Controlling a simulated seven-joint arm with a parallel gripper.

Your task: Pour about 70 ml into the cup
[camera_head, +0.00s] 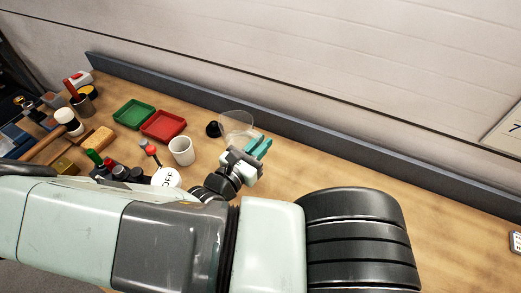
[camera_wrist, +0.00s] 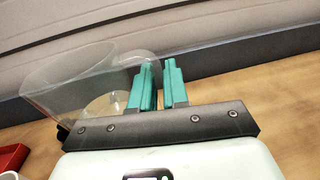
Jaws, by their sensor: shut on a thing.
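A clear see-through jug (camera_head: 236,125) is at my gripper (camera_head: 258,149), above or at the back part of the bench. It shows in the wrist view (camera_wrist: 72,85) left of my teal fingers (camera_wrist: 158,88), with its clear handle reaching to them. My gripper is shut on the jug, apparently by this handle. I cannot make out any liquid or its level. The white cup (camera_head: 181,150) stands upright on the bench, left of the jug and apart from it. Its inside bottom is not clear to see. A white rim shows at the wrist view's lower left corner, probably the cup.
A red tray (camera_head: 163,126) and a green tray (camera_head: 134,114) lie behind and left of the cup. A dark round object (camera_head: 213,129) is between cup and jug. A white disc marked OFF (camera_head: 166,177) is in front of the cup. Tools crowd the left; the right bench is mostly clear.

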